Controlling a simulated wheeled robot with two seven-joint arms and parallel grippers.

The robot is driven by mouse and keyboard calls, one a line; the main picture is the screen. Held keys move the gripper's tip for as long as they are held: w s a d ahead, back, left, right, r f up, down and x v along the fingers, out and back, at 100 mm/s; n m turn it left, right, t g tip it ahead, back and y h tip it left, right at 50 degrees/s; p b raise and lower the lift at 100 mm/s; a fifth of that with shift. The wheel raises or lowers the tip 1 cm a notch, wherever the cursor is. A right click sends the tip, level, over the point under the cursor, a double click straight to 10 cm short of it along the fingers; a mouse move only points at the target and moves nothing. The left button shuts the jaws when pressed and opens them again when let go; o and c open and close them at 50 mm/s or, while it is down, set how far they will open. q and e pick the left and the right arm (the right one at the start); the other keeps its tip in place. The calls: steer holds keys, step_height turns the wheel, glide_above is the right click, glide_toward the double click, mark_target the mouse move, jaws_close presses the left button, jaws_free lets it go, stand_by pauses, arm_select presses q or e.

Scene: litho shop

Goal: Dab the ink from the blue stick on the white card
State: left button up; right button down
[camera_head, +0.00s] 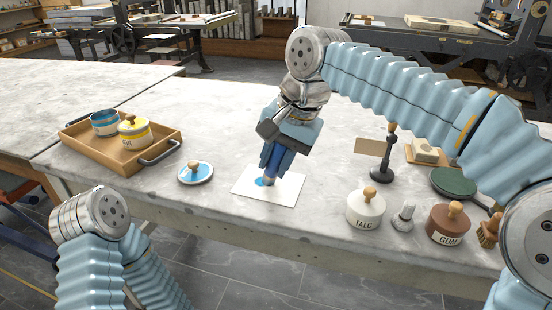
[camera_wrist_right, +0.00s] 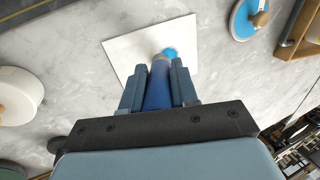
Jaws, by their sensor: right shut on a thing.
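My right gripper (camera_head: 278,157) is shut on the blue stick (camera_head: 270,177), which points down, slightly tilted, over the white card (camera_head: 285,190). A blue ink spot (camera_head: 261,182) shows on the card, right beside the stick's lower end. In the right wrist view, the stick (camera_wrist_right: 158,88) sits between the two fingers of my right gripper (camera_wrist_right: 158,80), and the ink spot (camera_wrist_right: 171,53) lies just past its tip on the card (camera_wrist_right: 140,45). I cannot tell whether the tip touches the card. My left arm shows at lower left, but its gripper is out of view.
A blue-inked dish with a wooden knob (camera_head: 195,173) lies left of the card. A wooden tray (camera_head: 160,152) holds a blue pot and a yellow tin. Right of the card stand the talc pot (camera_head: 365,212), gum pot (camera_head: 447,226), a dark stand (camera_head: 382,170) and a green pan (camera_head: 453,183).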

steer(key=shift+r+p, duration=1.25)
steer(key=shift+p, duration=0.15)
step_height(320, 180, up, 2)
steer(key=shift+p, duration=0.3)
steer(key=shift+r, duration=1.2)
